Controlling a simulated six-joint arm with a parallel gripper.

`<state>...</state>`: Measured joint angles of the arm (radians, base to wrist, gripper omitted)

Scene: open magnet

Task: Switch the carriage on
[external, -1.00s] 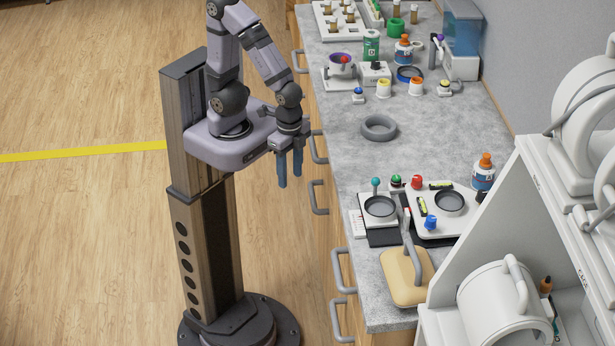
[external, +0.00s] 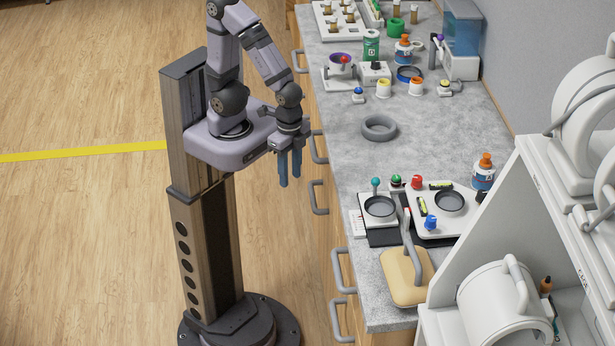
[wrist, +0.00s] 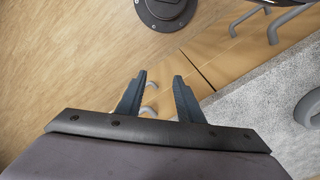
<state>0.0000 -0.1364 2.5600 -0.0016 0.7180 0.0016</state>
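My gripper (external: 290,174) hangs beside the bench's left edge, fingers pointing down and apart, with nothing between them. It also shows open and empty in the wrist view (wrist: 159,82). In the external view, a white unit (external: 433,224) with a dark round dish and yellow-green vials lies on the near part of the bench. A second dish unit (external: 380,208) stands to its left. Teal (external: 375,184), green (external: 396,180), red (external: 417,182) and blue (external: 431,221) knobs stand around them. I cannot tell which part is the carriage or its switch. My gripper is apart from all of these.
A tan block with a grey lever (external: 404,277) stands at the bench's near end. A grey ring (external: 379,128) lies mid-bench, with bare worktop around it. Drawer handles (external: 318,196) stick out on the left side. White shelving (external: 520,210) with large white cylinders stands at right.

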